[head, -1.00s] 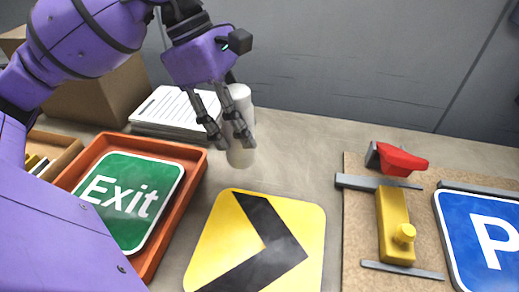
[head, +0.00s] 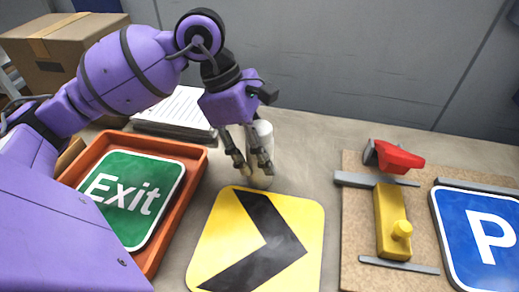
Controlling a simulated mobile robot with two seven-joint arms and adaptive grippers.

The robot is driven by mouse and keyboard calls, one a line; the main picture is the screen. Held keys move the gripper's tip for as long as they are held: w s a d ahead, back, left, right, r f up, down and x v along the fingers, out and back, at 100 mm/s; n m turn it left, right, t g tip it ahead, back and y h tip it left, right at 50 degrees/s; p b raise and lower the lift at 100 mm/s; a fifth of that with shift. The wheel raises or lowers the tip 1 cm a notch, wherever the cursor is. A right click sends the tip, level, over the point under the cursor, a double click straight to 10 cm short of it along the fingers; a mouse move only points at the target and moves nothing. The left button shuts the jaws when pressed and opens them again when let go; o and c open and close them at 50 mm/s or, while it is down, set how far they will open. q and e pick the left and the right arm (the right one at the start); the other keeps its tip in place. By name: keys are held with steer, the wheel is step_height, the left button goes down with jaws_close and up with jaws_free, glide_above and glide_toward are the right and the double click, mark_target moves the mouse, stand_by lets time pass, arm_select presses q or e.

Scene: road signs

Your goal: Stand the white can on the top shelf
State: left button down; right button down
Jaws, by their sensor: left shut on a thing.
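The white can (head: 262,135) is a plain pale cylinder, upright behind the yellow and black arrow sign. My left gripper (head: 252,166) points down, with its fingers around the can, and is shut on it. The fingers cover part of the can's side. I cannot tell whether the can's base touches the table. No shelf shows in the head view. My right gripper is not in view.
The arrow sign (head: 228,220) lies just in front of the can. An orange tray (head: 193,184) with a green Exit sign is left. A board (head: 353,225) with a yellow clamp and red-handled part is right. A grey wall (head: 370,65) stands behind.

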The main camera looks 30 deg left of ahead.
arm_select(q)
steer(key=c, duration=1)
jaws_free()
steer(key=shift+f, duration=0.1)
